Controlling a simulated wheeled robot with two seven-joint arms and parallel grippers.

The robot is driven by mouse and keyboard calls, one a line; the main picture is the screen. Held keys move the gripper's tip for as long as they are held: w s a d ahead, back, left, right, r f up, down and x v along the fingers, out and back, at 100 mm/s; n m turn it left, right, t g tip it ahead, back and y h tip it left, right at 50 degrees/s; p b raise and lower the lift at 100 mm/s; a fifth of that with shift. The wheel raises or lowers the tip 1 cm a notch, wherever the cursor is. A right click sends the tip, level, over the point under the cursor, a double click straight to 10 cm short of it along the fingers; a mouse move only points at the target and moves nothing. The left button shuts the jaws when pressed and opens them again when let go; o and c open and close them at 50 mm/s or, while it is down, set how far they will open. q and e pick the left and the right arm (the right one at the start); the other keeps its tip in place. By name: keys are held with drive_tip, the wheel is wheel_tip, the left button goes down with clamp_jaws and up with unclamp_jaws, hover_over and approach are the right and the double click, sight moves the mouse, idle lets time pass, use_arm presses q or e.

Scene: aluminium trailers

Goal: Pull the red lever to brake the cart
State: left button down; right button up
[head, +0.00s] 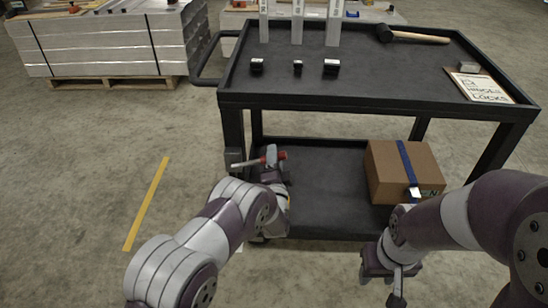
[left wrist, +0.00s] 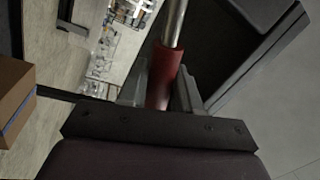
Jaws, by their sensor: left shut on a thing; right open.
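The black cart (head: 360,98) has a top tray and a lower shelf. The red lever (head: 254,162) sticks out at the cart's near left leg, above the lower shelf. My left gripper (head: 272,158) is at the lever. In the left wrist view, the red lever grip (left wrist: 163,75) with its metal rod lies between the two fingers of my left gripper (left wrist: 160,92), which are shut on it. My right gripper (head: 385,280) hangs open and empty in front of the cart's lower right side, below my right forearm.
A cardboard box (head: 403,172) with a blue strap sits on the lower shelf. The top holds a mallet (head: 415,37), a sign (head: 478,87), small black parts (head: 298,66) and upright metal profiles. A strapped pallet stack (head: 110,45) stands behind left. Floor at left is clear.

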use_arm(q)
drive_tip(key=shift+f, duration=0.2)
drive_tip(key=c, duration=0.9)
unclamp_jaws()
drive_tip(key=shift+c, duration=0.2)
drive_tip(key=shift+s+d, duration=0.1)
drive_tip(key=shift+s, duration=0.2)
drive_tip(key=p+v, duration=0.2)
drive_tip(key=v, duration=1)
drive_tip(key=shift+p, duration=0.4)
drive_tip(key=shift+s, duration=0.1)
